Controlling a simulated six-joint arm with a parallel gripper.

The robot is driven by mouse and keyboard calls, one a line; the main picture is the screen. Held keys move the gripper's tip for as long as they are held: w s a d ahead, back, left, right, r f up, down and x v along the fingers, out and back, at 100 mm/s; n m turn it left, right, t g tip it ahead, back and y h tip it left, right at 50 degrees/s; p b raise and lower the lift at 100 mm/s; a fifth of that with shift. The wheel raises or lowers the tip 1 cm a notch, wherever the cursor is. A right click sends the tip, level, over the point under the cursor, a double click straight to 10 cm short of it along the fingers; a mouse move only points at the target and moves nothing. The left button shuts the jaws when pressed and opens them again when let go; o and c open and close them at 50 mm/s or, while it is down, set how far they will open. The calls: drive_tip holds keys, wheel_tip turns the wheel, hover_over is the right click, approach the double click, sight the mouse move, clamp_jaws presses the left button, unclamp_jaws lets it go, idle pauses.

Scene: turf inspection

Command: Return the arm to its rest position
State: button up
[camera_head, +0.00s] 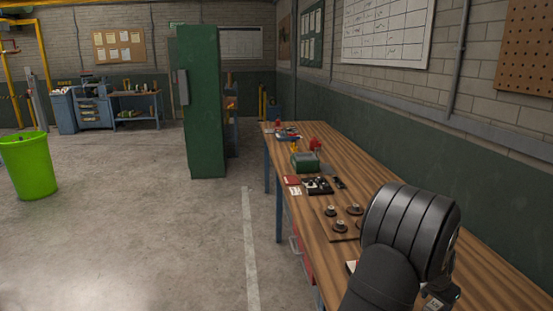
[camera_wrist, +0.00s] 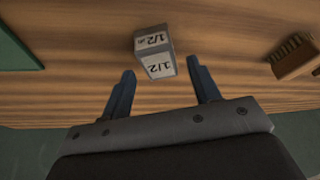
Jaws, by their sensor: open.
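My arm (camera_head: 405,240) is dark and bent over the near right part of the wooden workbench (camera_head: 480,265) in the head view. My gripper shows in the wrist view (camera_wrist: 162,68), with two blue fingers spread apart and nothing held. A small grey block (camera_wrist: 155,50) with white "1/2 in" labels sits on the wood grain just beyond and between the fingertips. I cannot tell from this view how far above the bench the fingers are. In the head view the fingers are hidden or too small to make out.
A brush (camera_wrist: 292,57) lies at the right in the wrist view. A board with several round dark pieces (camera_head: 340,222), a black tray (camera_head: 318,187) and a green box (camera_head: 305,162) stand farther along the bench. A wall runs along its right side. Open floor lies left.

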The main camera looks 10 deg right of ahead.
drive_tip(key=shift+r, duration=0.5)
